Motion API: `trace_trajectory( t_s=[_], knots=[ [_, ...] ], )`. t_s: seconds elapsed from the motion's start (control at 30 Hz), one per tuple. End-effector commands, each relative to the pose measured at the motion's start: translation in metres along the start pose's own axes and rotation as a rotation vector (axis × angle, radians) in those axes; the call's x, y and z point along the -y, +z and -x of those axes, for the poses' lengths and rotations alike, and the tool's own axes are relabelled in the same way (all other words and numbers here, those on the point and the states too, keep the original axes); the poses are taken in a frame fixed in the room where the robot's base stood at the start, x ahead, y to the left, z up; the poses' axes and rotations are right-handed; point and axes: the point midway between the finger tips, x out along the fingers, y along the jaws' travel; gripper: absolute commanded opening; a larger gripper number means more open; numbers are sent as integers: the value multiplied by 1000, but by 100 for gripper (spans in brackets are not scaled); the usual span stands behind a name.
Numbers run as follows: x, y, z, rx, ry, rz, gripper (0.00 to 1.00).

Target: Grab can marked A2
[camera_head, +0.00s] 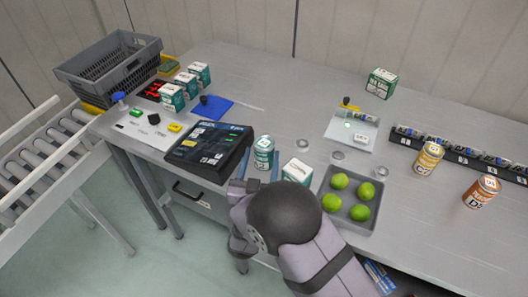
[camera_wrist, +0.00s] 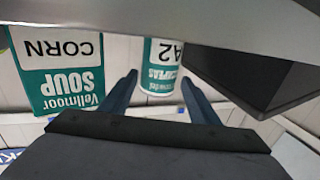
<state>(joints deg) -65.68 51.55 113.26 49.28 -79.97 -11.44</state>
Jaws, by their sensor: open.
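The can marked A2 (camera_wrist: 164,72) is teal and white and shows upside down in the wrist view. In the head view the teal and white can (camera_head: 263,153) stands upright at the front edge of the table, right of the black device. My gripper (camera_wrist: 160,80) is open, and its two dark fingers point toward the can, one on either side of it in the wrist picture. Whether they touch it cannot be told. In the head view my arm's wrist hides most of the gripper. The top of the wrist view is blocked by a grey surface.
A Vellmoor corn soup box (camera_wrist: 62,75) is close beside the can; it also shows in the head view (camera_head: 297,170). A black device (camera_head: 209,148) stands on the other side. A grey tray (camera_head: 330,210) of limes lies to the right. The table behind the can is mostly clear.

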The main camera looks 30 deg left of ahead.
Motion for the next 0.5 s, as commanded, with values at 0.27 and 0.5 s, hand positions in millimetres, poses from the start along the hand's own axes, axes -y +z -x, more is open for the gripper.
trace_trajectory(
  t_s=[0.27, 0.5],
  knots=[
    [-3, -1, -34, 0, 2, 0, 56],
    [-2, 0, -40, 1, -1, 1, 56]
  ],
)
